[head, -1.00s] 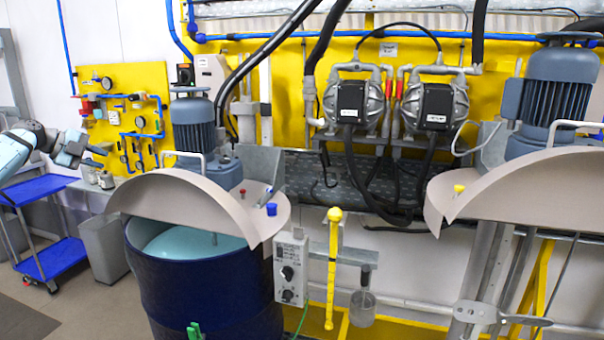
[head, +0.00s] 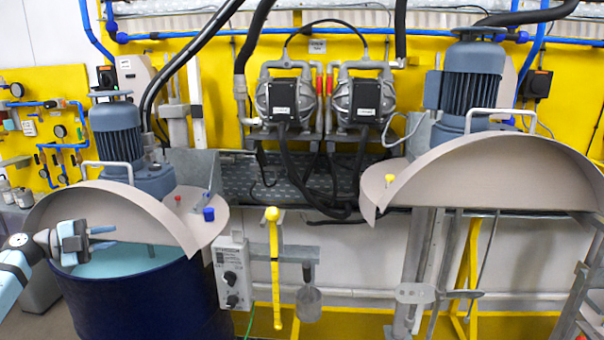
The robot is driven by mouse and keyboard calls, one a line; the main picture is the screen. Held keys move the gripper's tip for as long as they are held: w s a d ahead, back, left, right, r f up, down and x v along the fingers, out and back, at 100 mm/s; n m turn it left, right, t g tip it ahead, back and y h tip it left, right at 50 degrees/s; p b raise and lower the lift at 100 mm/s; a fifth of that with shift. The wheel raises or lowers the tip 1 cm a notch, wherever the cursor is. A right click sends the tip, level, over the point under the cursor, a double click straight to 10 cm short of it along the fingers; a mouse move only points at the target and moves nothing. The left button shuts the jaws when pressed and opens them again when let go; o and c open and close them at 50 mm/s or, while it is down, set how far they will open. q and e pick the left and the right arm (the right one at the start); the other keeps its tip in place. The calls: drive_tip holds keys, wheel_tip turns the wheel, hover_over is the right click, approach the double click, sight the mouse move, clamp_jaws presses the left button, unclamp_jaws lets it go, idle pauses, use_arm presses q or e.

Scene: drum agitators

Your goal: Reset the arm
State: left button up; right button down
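My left gripper (head: 112,237) is in front of the grey lid (head: 125,213) of the left blue drum (head: 150,295). Its two fingers are apart with nothing between them, and they point to the right. In the picture it overlaps the lid's lower edge and the drum's open top; I cannot tell whether it touches. My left arm comes in from the left edge. My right gripper is not in view.
A grey control box (head: 233,275) and a yellow lever (head: 273,260) stand right of the drum. A second agitator motor (head: 472,80) sits behind a wide lid (head: 490,175) at the right. Two pumps (head: 285,98) hang on the yellow wall.

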use_arm(q)
drive_tip(key=w+a+r+n+t+y, duration=0.7)
drive_tip(key=a+n+t, duration=0.25)
drive_tip(key=t, duration=0.25)
drive_tip(key=a+f+n+g+y, duration=0.35)
drive_tip(key=a+n+y, duration=0.45)
drive_tip(key=n+y, duration=0.35)
drive_tip(key=s+d+f+m+g+h, duration=0.1)
drive_tip(key=s+d+f, duration=0.3)
drive_tip(key=d+f, duration=0.45)
drive_tip(key=s+d+f+g+h, duration=0.15)
drive_tip(key=s+d+f, duration=0.35)
drive_tip(key=f, duration=0.6)
drive_tip(key=s+d+f+m+g+h, duration=0.15)
drive_tip(key=s+d+f, duration=0.25)
drive_tip(key=d+f, duration=0.5)
drive_tip(key=s+d+f+n+g+h, duration=0.1)
drive_tip(key=s+d+f, duration=0.3)
drive_tip(key=s+d, duration=0.3)
drive_tip(key=s+d+f+n+h, duration=0.1)
drive_tip(key=s+d+f, duration=0.3)
drive_tip(key=s, duration=1)
drive_tip(key=s+d+f+n+g+h, duration=0.1)
drive_tip(key=s+d+f, duration=0.3)
drive_tip(key=s+d, duration=0.6)
drive_tip(key=shift+s+f+g, duration=0.35)
drive_tip(key=shift+s, duration=0.05)
